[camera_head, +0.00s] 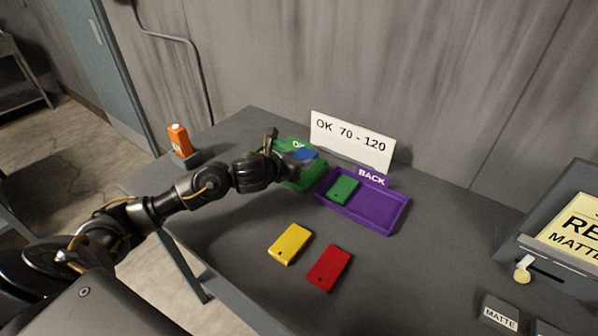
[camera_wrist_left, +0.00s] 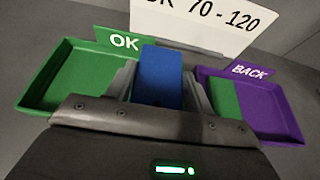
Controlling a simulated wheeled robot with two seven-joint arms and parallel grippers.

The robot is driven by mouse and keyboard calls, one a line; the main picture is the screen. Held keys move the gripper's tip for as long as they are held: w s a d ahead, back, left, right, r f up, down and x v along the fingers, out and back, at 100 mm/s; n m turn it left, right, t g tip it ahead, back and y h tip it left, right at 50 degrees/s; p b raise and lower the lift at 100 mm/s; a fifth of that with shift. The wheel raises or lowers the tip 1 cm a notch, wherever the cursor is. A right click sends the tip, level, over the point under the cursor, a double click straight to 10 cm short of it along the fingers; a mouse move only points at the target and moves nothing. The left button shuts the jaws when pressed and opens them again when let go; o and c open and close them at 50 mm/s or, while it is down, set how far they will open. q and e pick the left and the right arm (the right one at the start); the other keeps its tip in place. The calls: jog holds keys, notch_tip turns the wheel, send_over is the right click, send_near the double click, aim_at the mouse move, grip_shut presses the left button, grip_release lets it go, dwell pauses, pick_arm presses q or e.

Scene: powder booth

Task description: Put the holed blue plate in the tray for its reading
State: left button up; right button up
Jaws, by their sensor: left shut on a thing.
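The blue plate (camera_head: 305,153) is held by my left gripper (camera_head: 288,159) at the green OK tray (camera_head: 302,184). In the left wrist view the blue plate (camera_wrist_left: 161,72) stands between the two fingers, near the right side of the green tray (camera_wrist_left: 62,82). The purple BACK tray (camera_head: 387,222) is to the right and holds a green plate (camera_head: 343,190). A white sign (camera_head: 352,141) behind reads "OK 70 - 120". My right gripper is not in view.
A yellow plate (camera_head: 290,244) and a red plate (camera_head: 329,268) lie on the grey table in front of the trays. An orange device (camera_head: 179,139) sits on a block at the left edge. A yellow-labelled stand (camera_head: 574,228) and a MATTE block (camera_head: 500,313) are at right.

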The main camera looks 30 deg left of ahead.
pick_arm(q)
jog(key=shift+w+a+f, duration=0.15)
jog(key=shift+w+f, duration=0.5)
jog(key=shift+f, duration=0.1)
notch_tip(320, 180, down, 3)
jog(key=shift+w+p, duration=0.15)
jog(key=shift+p, duration=0.35)
jog(key=shift+f, duration=0.2)
jog(key=shift+f, duration=0.2)
jog(key=o, duration=0.8)
jog(key=shift+r, duration=0.1)
